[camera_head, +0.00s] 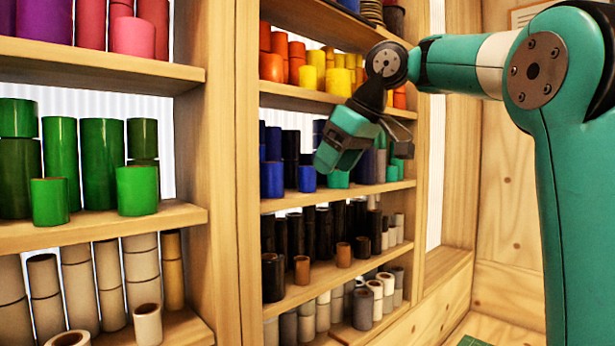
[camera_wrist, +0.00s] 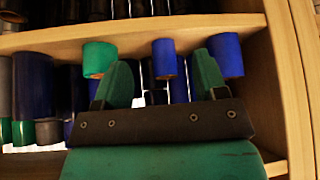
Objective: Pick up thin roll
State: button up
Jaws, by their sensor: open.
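A thin blue roll (camera_head: 306,178) stands at the front of the middle shelf (camera_head: 290,201). The wrist view appears upside down; there the thin roll (camera_wrist: 163,58) shows between a teal roll (camera_wrist: 98,58) and a wider blue roll (camera_wrist: 226,55). In the head view the wider blue roll (camera_head: 271,179) is to its left and the teal roll (camera_head: 338,179) to its right. My gripper (camera_head: 343,158) is open and empty, in front of this shelf. In the wrist view its fingers (camera_wrist: 163,78) lie either side of the thin roll's line. The distance to it is unclear.
Taller dark blue and black rolls (camera_head: 291,146) stand behind on the same shelf. A shelf with yellow and red rolls (camera_head: 315,78) is above, and one with black and brown rolls (camera_head: 302,269) below. A wooden upright (camera_head: 222,170) stands at the left.

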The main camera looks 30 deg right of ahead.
aim_at(308, 173)
jog(key=shift+w+a, duration=0.25)
jog(key=shift+w, duration=0.3)
jog(key=shift+w+a, duration=0.25)
jog(key=shift+w, duration=0.25)
jog(key=shift+w+a+p, duration=0.2)
jog(key=shift+w+a, duration=0.05)
jog(key=shift+w, duration=0.35)
jog(key=shift+w+a+p, duration=0.15)
jog(key=shift+w+a, duration=0.05)
jog(key=shift+w, duration=0.4)
jog(key=shift+b+x, duration=0.55)
jog(key=shift+x, duration=0.35)
jog(key=shift+w+f, duration=0.25)
jog(key=shift+f, duration=0.25)
jog(key=shift+c, duration=0.5)
jog(key=c, duration=0.9)
